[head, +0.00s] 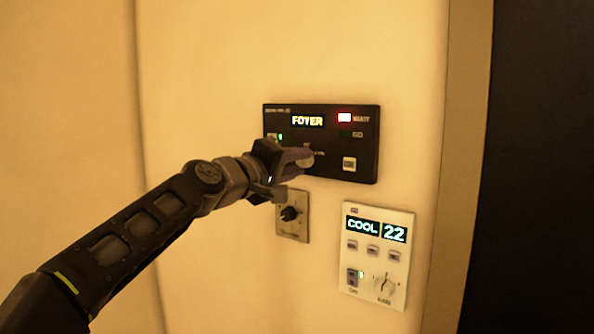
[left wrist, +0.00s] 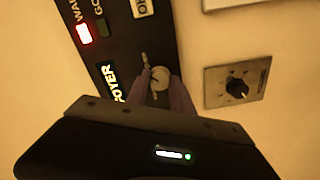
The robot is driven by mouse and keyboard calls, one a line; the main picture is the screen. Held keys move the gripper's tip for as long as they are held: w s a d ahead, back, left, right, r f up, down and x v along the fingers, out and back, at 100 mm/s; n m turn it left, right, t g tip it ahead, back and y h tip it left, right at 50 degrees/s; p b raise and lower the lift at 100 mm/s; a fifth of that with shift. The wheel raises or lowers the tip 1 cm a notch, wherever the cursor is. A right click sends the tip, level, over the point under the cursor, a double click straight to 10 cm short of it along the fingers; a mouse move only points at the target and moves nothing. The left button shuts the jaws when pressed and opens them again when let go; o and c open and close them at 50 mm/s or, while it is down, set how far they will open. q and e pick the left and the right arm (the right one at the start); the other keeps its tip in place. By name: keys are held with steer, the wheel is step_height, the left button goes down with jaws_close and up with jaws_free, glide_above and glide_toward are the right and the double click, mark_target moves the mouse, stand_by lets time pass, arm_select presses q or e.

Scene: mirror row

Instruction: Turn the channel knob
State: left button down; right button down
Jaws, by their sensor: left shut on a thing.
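The channel knob (head: 306,161) is a small round pale knob on a black wall panel (head: 368,150). The panel's display (head: 308,121) reads "FOYER". My left gripper (head: 300,158) is at the panel, shut on the knob, and partly hides the panel's lower left. In the left wrist view the knob (left wrist: 159,79) sits between the two purplish fingertips of the left gripper (left wrist: 160,88). My right gripper is in neither view.
A lit red light (head: 345,118) and a pale button (head: 349,164) are on the panel's right side. Below are a small plate with a black knob (head: 290,213) and a white thermostat (head: 352,298) reading "COOL 22". A dark opening (head: 535,170) is at the right.

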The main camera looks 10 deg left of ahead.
arm_select(q)
steer(key=shift+f+m+b, duration=0.15)
steer(key=shift+m+b, duration=0.5)
steer(key=shift+m, duration=0.95)
steer(key=c, duration=1.1)
jaws_free()
steer(key=b+v, duration=0.2)
steer(key=v, duration=0.5)
steer(key=shift+s, duration=0.4)
steer(key=shift+a, duration=0.1)
